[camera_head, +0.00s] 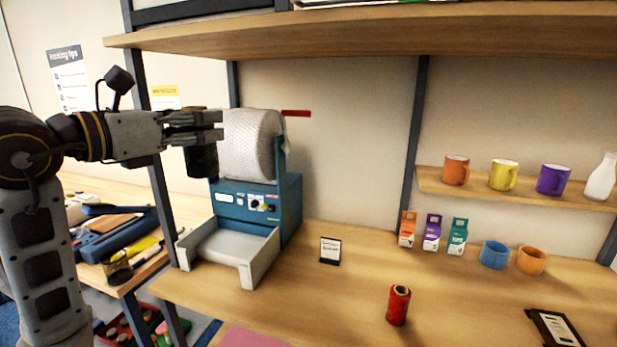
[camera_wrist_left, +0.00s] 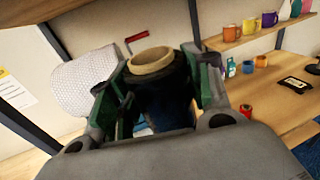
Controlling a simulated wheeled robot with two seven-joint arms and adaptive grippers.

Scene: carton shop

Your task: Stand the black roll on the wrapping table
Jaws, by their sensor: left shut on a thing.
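My left gripper (camera_head: 192,128) is shut on the black roll (camera_head: 203,160), which hangs upright in the air in front of the bubble wrap dispenser. In the left wrist view the black roll (camera_wrist_left: 160,88) sits between the fingers, with its tan core ring (camera_wrist_left: 152,60) at the top. The wooden wrapping table (camera_head: 340,290) lies lower and to the right of the gripper. A red roll (camera_head: 398,305) stands upright on the table near its front. My right gripper is not in view.
The blue dispenser (camera_head: 290,208) with its bubble wrap roll (camera_head: 247,143) and grey tray stands at the table's left. Small cartons (camera_head: 432,232), a blue mug (camera_head: 494,254) and an orange mug (camera_head: 532,260) stand at the back. A small sign (camera_head: 330,250) stands mid-table. An upper shelf (camera_head: 370,32) overhangs.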

